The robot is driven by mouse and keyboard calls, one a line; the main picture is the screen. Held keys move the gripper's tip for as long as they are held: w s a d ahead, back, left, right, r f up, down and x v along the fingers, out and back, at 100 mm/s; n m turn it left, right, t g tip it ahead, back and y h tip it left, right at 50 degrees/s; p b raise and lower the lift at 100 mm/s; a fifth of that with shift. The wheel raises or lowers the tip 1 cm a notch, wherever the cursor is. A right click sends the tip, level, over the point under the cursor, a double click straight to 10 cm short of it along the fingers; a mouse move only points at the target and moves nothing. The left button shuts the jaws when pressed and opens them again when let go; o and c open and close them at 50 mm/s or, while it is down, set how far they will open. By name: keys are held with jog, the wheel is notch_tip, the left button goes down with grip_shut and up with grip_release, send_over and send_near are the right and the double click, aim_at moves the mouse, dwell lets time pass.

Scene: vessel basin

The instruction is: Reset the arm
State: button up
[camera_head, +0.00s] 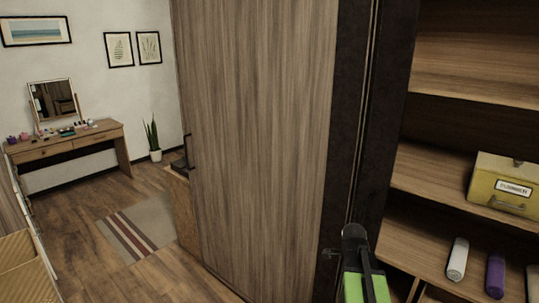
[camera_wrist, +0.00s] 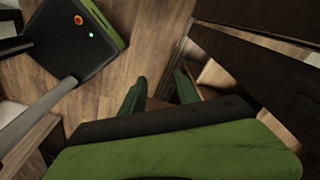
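In the wrist view my gripper (camera_wrist: 158,84) shows two dark green fingers standing apart with an empty gap between them, with floor and a wooden edge visible beyond. It is open and holds nothing. In the head view my green and black arm (camera_head: 358,268) shows at the bottom, right of centre, in front of the dark edge of the wardrobe. The fingertips cannot be made out there. My own black and green base shows at the upper left of the wrist view.
A wooden door panel (camera_head: 258,140) fills the middle of the head view. Open shelves (camera_head: 440,170) at the right hold a yellow box (camera_head: 500,185), a white roll (camera_head: 458,259) and a purple roll (camera_head: 495,274). A dressing table (camera_head: 65,142) stands far left. Floor (camera_head: 75,215) is clear around a striped rug (camera_head: 143,228).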

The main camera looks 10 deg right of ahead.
jog(key=w+a+n+y, duration=0.1)
jog(key=a+n, duration=2.1)
jog(key=a, duration=0.3)
jog(key=shift+w+t, duration=0.2)
jog(key=shift+t, duration=0.1)
